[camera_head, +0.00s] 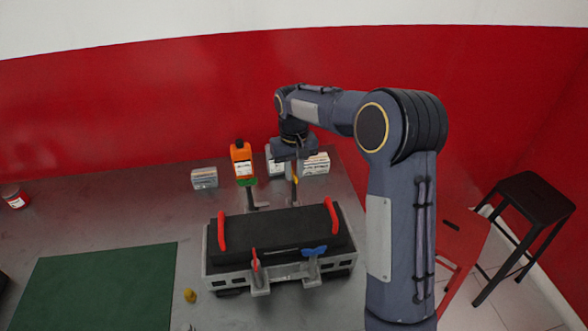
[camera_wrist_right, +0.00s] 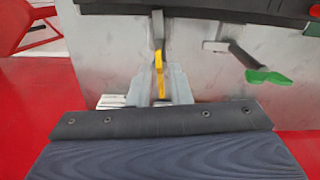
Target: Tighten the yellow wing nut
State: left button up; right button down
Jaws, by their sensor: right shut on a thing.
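The yellow wing nut (camera_head: 296,180) is at the back of the engine trainer (camera_head: 207,272), on the right bracket. It also shows in the right wrist view (camera_wrist_right: 159,72), on edge between my fingers. My right gripper (camera_head: 293,176) reaches down from above behind the trainer, shut on the yellow wing nut. Its fingers also show in the right wrist view (camera_wrist_right: 160,85). The gripper body partly hides the nut in the head view. My left gripper is not in view.
A green wing nut (camera_wrist_right: 268,77) is on the neighbouring back bracket. A blue wing nut (camera_head: 314,251) and a red one (camera_head: 255,260) are in front. An orange bottle (camera_head: 241,160) and small boxes (camera_head: 204,178) stand behind. The table's left has a green mat (camera_head: 95,287).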

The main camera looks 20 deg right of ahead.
jog(key=shift+m, duration=0.9)
jog(key=c, duration=1.6)
grip_release()
jog(key=shift+r, duration=0.15)
notch_tip(320, 180, up, 7)
jog(key=shift+b, duration=0.3)
jog(key=shift+r, duration=0.3)
